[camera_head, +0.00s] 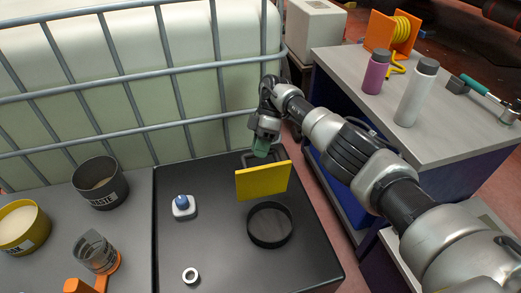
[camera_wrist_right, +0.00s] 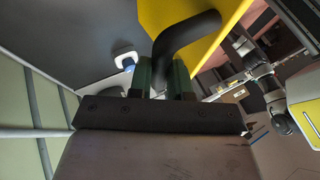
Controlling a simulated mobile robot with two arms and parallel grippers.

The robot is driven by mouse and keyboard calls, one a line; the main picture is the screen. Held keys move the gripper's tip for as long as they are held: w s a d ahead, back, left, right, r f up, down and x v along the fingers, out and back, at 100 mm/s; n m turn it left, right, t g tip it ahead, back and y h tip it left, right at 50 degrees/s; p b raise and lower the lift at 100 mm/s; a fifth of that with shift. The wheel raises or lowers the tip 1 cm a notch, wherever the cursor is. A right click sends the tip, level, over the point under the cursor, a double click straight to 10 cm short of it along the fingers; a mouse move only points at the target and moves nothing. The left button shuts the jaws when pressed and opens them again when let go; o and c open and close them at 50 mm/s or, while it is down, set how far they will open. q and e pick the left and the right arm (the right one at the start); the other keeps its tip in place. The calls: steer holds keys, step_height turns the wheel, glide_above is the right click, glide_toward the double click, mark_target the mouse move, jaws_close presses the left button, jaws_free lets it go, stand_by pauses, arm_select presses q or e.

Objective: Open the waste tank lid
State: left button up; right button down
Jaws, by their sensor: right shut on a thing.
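The yellow lid (camera_head: 263,181) stands tilted up on the black tank top (camera_head: 215,235), behind a round black opening (camera_head: 270,224). Its black handle (camera_wrist_right: 188,34) is on the side facing away in the head view. My right gripper (camera_head: 262,148), with green fingertips, is behind the lid's upper edge. In the right wrist view my right gripper (camera_wrist_right: 162,80) is shut on the handle, one finger on each side. The yellow lid (camera_wrist_right: 205,30) fills the upper part there. My left gripper is not seen.
A white knob with a blue top (camera_head: 183,205) and a small white ring (camera_head: 190,275) are on the tank top. A dark WASTE bowl (camera_head: 100,184) is at left. A barred cage (camera_head: 120,75) stands behind. A grey bench (camera_head: 455,130) with bottles is at right, near my arm.

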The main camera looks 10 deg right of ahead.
steer(key=shift+s+f, duration=0.15)
steer(key=shift+f, duration=0.25)
steer(key=c, duration=1.1)
jaws_free()
steer(key=shift+o, duration=0.2)
steer(key=shift+r, duration=0.1)
steer(key=shift+r, duration=0.1)
steer(key=shift+w+r, duration=0.2)
steer(key=shift+r, duration=0.3)
step_height(320, 180, up, 3)
steer(key=shift+r+p, duration=0.15)
steer(key=shift+p, duration=0.45)
steer(key=s+d+r+p, duration=0.2)
steer(key=s+d+r, duration=0.4)
steer(key=s+d, duration=0.2)
steer(key=shift+d+r, duration=0.2)
steer(key=shift+r, duration=0.05)
steer(key=shift+s, duration=0.1)
